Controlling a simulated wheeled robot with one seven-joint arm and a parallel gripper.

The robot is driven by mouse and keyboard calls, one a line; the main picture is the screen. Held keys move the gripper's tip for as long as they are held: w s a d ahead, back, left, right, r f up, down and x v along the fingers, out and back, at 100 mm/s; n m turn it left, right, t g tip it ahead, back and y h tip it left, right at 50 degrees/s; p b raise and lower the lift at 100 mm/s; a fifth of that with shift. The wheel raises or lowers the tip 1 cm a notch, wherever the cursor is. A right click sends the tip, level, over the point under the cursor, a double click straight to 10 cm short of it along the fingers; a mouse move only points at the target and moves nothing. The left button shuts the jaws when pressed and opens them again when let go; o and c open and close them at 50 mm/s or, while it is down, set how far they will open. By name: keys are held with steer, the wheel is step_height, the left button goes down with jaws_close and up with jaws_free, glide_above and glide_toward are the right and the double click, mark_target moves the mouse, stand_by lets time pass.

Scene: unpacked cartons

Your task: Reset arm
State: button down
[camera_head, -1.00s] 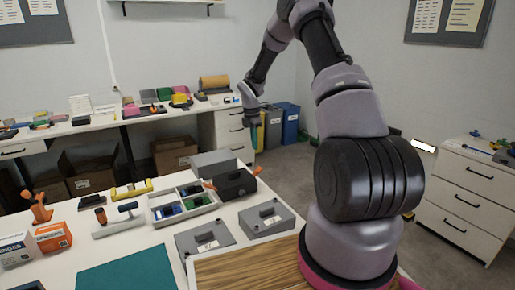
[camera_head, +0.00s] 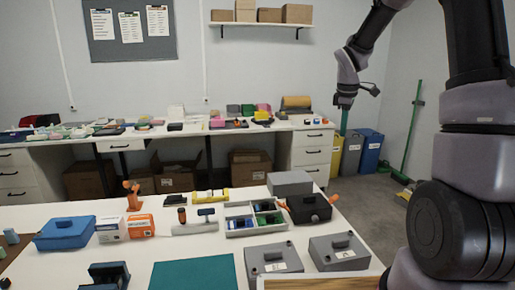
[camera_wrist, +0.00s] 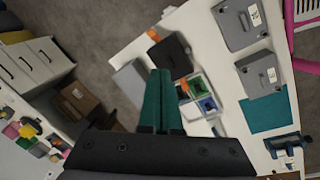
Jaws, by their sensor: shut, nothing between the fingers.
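My gripper (camera_head: 344,122) hangs from my raised arm at the upper right of the head view, clear of the table and in line with the floor bins behind. In the wrist view its two teal fingers (camera_wrist: 160,100) lie side by side, shut, with nothing between them. They point over the white table (camera_wrist: 215,100). Nothing is seen touching the gripper.
The near white table (camera_head: 205,245) holds a divided tray (camera_head: 227,222), grey boxes (camera_head: 338,250), a black box (camera_head: 310,208), a blue case (camera_head: 65,232) and a teal mat (camera_head: 193,272). Bins (camera_head: 370,148) stand by the back wall. Grey floor is open at right.

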steer(key=s+a+r+m+t, duration=0.25)
steer(key=s+r+m, duration=0.55)
steer(key=s+r, duration=0.55)
steer(key=s+a+m+t+y, duration=0.1)
steer(key=s+m, duration=0.3)
steer(key=s, duration=0.3)
steer(key=s+a+r+m+t+y, duration=0.1)
steer(key=s+m, duration=0.3)
steer(key=s, duration=0.4)
steer(key=shift+a+r+t+y, duration=0.15)
steer(key=shift+r+t+y, duration=0.15)
steer(key=shift+t+y, duration=0.1)
